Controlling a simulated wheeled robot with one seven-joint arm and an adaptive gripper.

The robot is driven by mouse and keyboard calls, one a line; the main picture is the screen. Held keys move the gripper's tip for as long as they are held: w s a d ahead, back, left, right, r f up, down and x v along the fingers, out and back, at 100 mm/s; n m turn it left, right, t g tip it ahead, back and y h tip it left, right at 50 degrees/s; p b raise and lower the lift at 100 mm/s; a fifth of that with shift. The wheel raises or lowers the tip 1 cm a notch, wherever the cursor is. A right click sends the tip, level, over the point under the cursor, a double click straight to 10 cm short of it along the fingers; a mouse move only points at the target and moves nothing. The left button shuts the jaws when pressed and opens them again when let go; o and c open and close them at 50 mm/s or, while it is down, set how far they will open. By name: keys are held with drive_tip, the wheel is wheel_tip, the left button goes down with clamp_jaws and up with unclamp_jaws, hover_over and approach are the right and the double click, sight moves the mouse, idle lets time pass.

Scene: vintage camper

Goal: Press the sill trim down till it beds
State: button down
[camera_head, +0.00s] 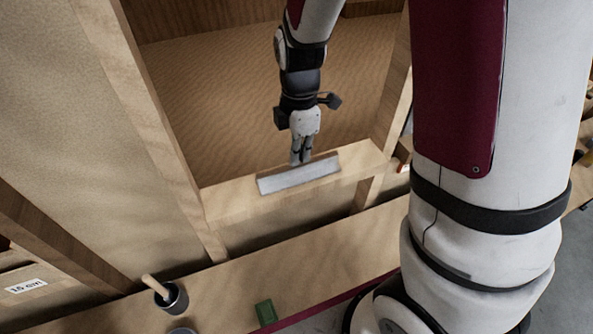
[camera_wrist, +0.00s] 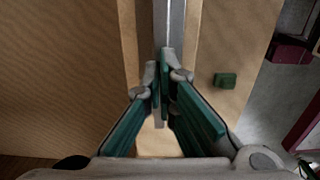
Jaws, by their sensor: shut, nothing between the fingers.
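The sill trim (camera_head: 298,175) is a pale grey strip lying lengthwise along the wooden sill (camera_head: 230,202) in the head view. In the wrist view the trim (camera_wrist: 168,22) runs up from the fingertips to the top edge, and its near part is hidden by the fingers. My gripper (camera_head: 301,160) points down at the trim's far edge, around its middle. In the wrist view my gripper (camera_wrist: 163,68) has its fingers together with nothing between them. I cannot tell whether the fingertips touch the trim, or whether the trim sits flush.
Wooden posts stand at both ends of the sill. On the lower board in front are a dark cup (camera_head: 173,299) with a wooden handle in it and a green block (camera_head: 265,312), which also shows in the wrist view (camera_wrist: 225,80). The opening behind the sill is clear.

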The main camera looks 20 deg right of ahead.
drive_tip(key=shift+f, duration=0.65)
idle(0.7)
drive_tip(key=shift+r, duration=0.1)
drive_tip(key=shift+r+p, duration=1.2)
drive_tip(key=shift+r, duration=2.25)
drive_tip(key=s+r+m+t+b, duration=0.1)
drive_tip(key=s+r+m+t, duration=0.4)
drive_tip(key=s+r+m, duration=1.1)
drive_tip(key=shift+s+r+m+t+b, duration=0.3)
drive_tip(key=shift+s+m+b, duration=0.1)
drive_tip(key=shift+m, duration=0.6)
